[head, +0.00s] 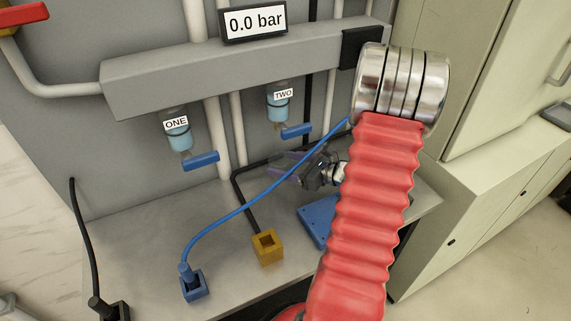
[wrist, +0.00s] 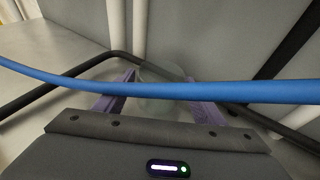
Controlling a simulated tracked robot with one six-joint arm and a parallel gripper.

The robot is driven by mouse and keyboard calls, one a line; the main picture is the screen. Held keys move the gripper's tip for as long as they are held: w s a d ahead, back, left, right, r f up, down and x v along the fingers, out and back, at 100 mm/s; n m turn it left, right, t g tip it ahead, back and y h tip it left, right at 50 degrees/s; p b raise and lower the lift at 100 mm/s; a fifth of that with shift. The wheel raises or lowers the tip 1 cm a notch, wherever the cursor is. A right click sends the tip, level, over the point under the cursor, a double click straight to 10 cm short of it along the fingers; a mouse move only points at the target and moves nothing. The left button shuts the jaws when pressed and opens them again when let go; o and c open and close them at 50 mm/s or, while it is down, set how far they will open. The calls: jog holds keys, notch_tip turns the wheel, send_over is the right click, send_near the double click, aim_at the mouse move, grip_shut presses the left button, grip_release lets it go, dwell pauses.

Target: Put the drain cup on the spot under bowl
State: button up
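My gripper (head: 287,166), with purple fingers, points left, below the bowl labelled TWO (head: 278,106). In the wrist view the fingers (wrist: 160,90) stand apart with a clear, rounded, cup-like thing (wrist: 160,72) between them, probably the drain cup. Its edges look close to both fingers, but I cannot tell whether they press on it. I cannot make the cup out in the head view. The bowl labelled ONE (head: 177,132) hangs farther left. Both bowls are light blue with blue levers below. No marked spot is clear on the bench.
A blue cable (head: 262,193) runs across in front of my gripper and crosses the wrist view (wrist: 230,91). The grey bench (head: 140,245) carries a blue socket (head: 194,287), a yellow block (head: 267,247) and a blue plate (head: 314,227). The gauge (head: 253,23) reads 0.0 bar.

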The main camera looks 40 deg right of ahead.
jog(key=shift+o, duration=0.3)
jog(key=shift+s+d+r, duration=0.15)
jog(key=shift+s+r, duration=0.1)
jog(key=shift+s, duration=0.2)
jog(key=v, duration=1.1)
dwell(0.3)
jog(key=w+a+r+n+g+y, duration=0.15)
jog(key=a+n+g, duration=0.25)
jog(key=a+n, duration=0.55)
jog(key=w+a+r+n+g+y, duration=0.1)
jog(key=a+r+n+g+y, duration=0.3)
jog(key=a, duration=1)
jog(key=s+a+r+n+h, duration=0.3)
jog(key=a+n, duration=0.3)
jog(key=n, duration=0.4)
jog(key=s+a+r+n+h, duration=0.4)
jog(key=a+n+h, duration=0.1)
jog(key=n, duration=0.4)
jog(key=shift+a+r+n+g+h, duration=0.3)
jog(key=shift+a+r+n+h, duration=0.1)
jog(key=shift+h, duration=0.15)
